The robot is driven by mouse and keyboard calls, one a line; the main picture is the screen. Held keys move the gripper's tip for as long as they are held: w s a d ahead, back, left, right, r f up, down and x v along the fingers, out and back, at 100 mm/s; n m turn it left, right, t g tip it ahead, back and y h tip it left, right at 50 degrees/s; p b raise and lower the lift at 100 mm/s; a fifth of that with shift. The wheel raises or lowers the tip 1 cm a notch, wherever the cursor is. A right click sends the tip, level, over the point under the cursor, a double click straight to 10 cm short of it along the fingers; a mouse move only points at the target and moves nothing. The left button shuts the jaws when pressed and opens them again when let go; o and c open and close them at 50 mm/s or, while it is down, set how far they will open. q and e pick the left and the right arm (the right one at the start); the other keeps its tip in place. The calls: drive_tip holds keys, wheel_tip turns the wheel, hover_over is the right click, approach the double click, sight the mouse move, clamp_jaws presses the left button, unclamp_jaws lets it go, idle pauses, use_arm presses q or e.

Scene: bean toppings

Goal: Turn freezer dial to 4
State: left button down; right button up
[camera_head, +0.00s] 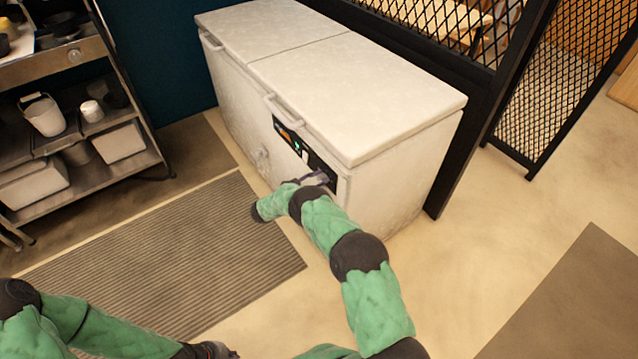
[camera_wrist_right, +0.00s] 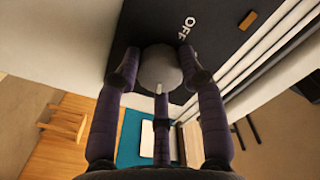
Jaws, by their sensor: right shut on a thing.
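The white chest freezer (camera_head: 400,190) stands against the back wall with its lids closed. Its black control panel (camera_head: 281,129) is on the front, with a small green light. My right gripper (camera_head: 318,178) is at the panel's right end. In the right wrist view, its fingers (camera_wrist_right: 158,72) are closed around the round grey dial (camera_wrist_right: 158,66), one on each side. A pale pointer mark shows on the dial's lower edge. The word OFF (camera_wrist_right: 186,27) is printed above right of the dial; no numbers are readable. My left gripper (camera_head: 222,349) is partly cut off at the bottom edge.
A ribbed grey mat (camera_head: 165,260) lies on the floor before the freezer. A metal shelf (camera_head: 75,60) with containers stands at the left. A black mesh partition (camera_head: 450,55) stands right of the freezer. The floor at the right is clear.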

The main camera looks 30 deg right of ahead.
drive_tip(key=shift+a+f+m, duration=0.1)
drive_tip(key=shift+f+m, duration=0.25)
drive_tip(key=shift+m, duration=0.35)
drive_tip(key=o, duration=1.1)
drive_tip(key=shift+o, duration=0.2)
drive_tip(key=shift+r, duration=0.15)
drive_tip(key=a, duration=1.2)
drive_tip(key=shift+s, duration=0.45)
